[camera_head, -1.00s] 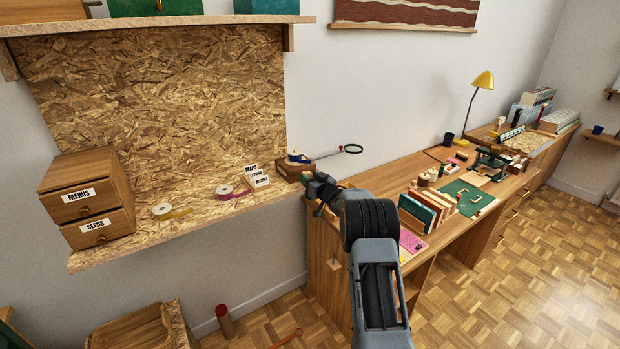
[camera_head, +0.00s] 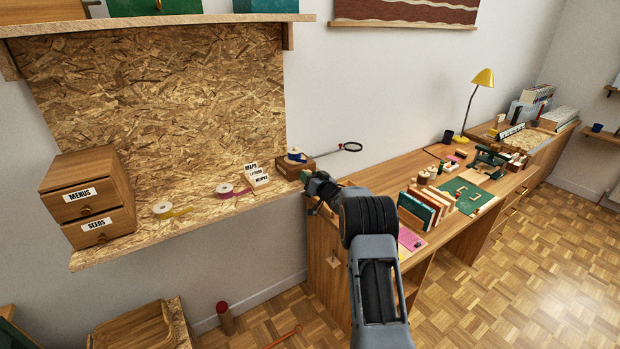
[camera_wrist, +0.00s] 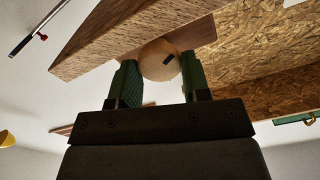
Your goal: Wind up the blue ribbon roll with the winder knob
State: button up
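The blue ribbon roll (camera_head: 295,156) lies on top of a small wooden winder box (camera_head: 291,170) at the right end of the shelf. My gripper (camera_head: 314,184) is at the right front of this box, small and partly hidden by my wrist. In the wrist view, my green-padded fingers (camera_wrist: 161,72) stand on both sides of the round pale winder knob (camera_wrist: 158,61). The knob fills the gap between them and seems to touch both pads. A dark mark shows on the knob's face. The box (camera_wrist: 115,40) shows behind it; the ribbon is hidden there.
A pink ribbon roll (camera_head: 225,189), a yellow ribbon roll (camera_head: 163,209) and a label block (camera_head: 256,174) stand left on the shelf. The desk (camera_head: 385,173) with books (camera_head: 418,208) lies to the right.

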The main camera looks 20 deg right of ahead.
jog(key=shift+o, duration=0.9)
jog(key=s+d+b, duration=0.2)
jog(key=s+b, duration=0.1)
jog(key=s, duration=1)
jog(key=shift+s+d, duration=0.3)
jog(key=shift+o, duration=1.4)
jog(key=shift+n, duration=0.5)
jog(key=w+a+n+p, duration=0.2)
jog(key=w+n+p, duration=0.2)
jog(key=w, duration=0.9)
jog(key=shift+w+a+n+p, duration=0.25)
jog(key=shift+a+n+p, duration=0.1)
jog(key=shift+n, duration=0.15)
